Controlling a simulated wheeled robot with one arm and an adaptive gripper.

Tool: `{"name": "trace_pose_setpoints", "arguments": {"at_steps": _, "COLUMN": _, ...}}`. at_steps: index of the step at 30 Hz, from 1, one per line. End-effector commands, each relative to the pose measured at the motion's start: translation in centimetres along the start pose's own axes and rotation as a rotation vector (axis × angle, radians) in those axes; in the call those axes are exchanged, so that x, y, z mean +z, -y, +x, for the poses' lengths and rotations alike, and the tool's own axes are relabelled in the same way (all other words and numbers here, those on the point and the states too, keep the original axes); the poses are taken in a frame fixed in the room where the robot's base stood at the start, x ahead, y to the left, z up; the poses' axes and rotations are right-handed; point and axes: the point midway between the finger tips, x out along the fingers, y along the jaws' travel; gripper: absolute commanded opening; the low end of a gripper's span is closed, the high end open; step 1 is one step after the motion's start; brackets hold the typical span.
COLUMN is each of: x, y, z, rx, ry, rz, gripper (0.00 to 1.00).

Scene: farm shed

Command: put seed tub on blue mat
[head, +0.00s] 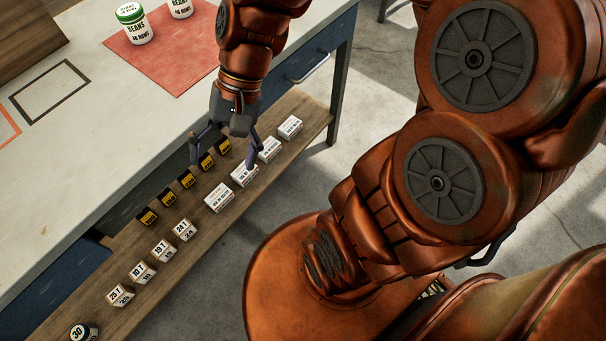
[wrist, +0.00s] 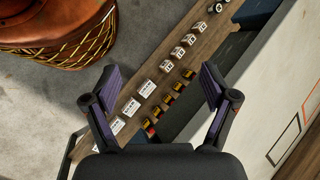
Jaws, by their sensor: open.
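Two white seed tubs labelled BEANS stand on a red mat (head: 170,60) on the pale bench at the top of the head view. The left tub (head: 135,25) has a green lid and is whole in view. The right tub (head: 180,8) is cut off by the top edge. My gripper (head: 223,158) is open and empty, pointing down over the narrow wooden shelf in front of the bench, to the lower right of the tubs. In the wrist view my gripper (wrist: 158,88) shows its fingers spread over the shelf. No blue mat shows in either view.
The wooden shelf (head: 235,235) bears black-and-yellow boxes (head: 187,180), white boxes (head: 219,197), small numbered blocks (head: 162,249) and a round piece marked 30 (head: 83,332). Black (head: 48,92) and orange (head: 5,128) outlines mark the bench. Bare bench lies left of the shelf.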

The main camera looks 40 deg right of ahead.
Motion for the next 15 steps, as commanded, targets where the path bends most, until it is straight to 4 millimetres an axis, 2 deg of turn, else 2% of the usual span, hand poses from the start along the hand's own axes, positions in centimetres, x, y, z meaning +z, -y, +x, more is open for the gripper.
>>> {"name": "trace_pose_setpoints", "arguments": {"at_steps": 3, "x": 2.7, "y": -3.7, "z": 0.8, "rx": 0.178, "ry": -0.023, "rz": -0.137, "gripper": 0.85}}
{"name": "trace_pose_setpoints", "arguments": {"at_steps": 9, "x": 5.2, "y": -9.5, "z": 0.4, "rx": 0.42, "ry": -0.046, "rz": -0.304, "gripper": 0.85}}
{"name": "trace_pose_setpoints", "arguments": {"at_steps": 12, "x": 5.7, "y": -11.4, "z": -0.2, "rx": 0.493, "ry": -0.052, "rz": -0.351, "gripper": 0.85}}
{"name": "trace_pose_setpoints", "arguments": {"at_steps": 15, "x": 6.0, "y": -12.4, "z": -0.5, "rx": 0.533, "ry": -0.055, "rz": -0.374, "gripper": 0.85}}
